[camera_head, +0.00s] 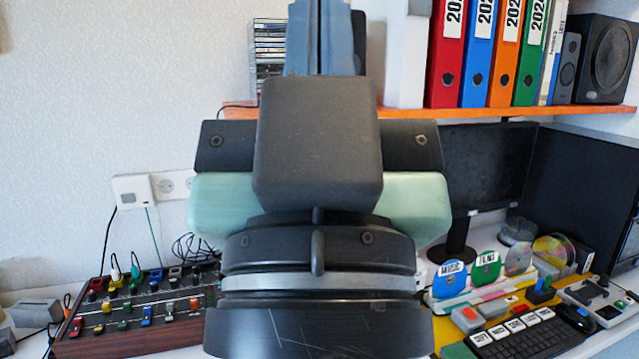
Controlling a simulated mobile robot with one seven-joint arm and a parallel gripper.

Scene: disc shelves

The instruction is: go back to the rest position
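My gripper (322,40) fills the middle of the head view, seen from behind over my dark wrist. Blue-grey parts rise at its top and are cut off by the upper edge of the picture. The dark grey housing hides most of the gripper, so I cannot see its fingertips, whether they are apart, or whether anything is between them. My arm is raised in front of the wall and hides the middle of the orange shelf (236,112) and of the desk.
The shelf holds a disc stack (268,60), a red binder (446,60) among several, and a speaker (600,58). A mixer panel (140,310) is lower left. A monitor (490,165), music disc (449,280), films disc (487,268) and keyboard (520,338) are right.

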